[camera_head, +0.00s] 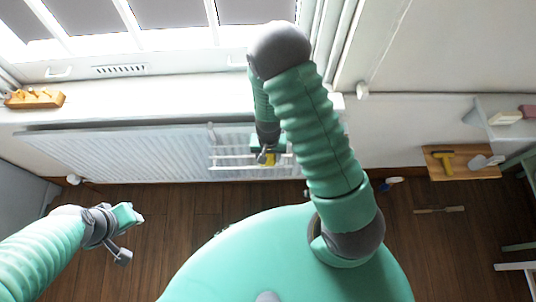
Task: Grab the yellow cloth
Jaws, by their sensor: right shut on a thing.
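The yellow cloth (283,159) shows as a small yellow patch at the white drying rail (226,157) on the radiator, mostly hidden behind my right gripper. My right gripper (266,157) reaches down in front of the rail and is shut on the yellow cloth. Whether the cloth still touches the rail cannot be told. My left gripper (128,236) is at the lower left, above the wooden floor, with its fingers apart and nothing between them.
The white radiator (110,155) runs along the wall under the window sill (150,97). A wooden object (35,99) sits on the sill's left end. At right are a wooden board (470,170) with a yellow-handled tool (448,161) and a stick (438,210) on the floor.

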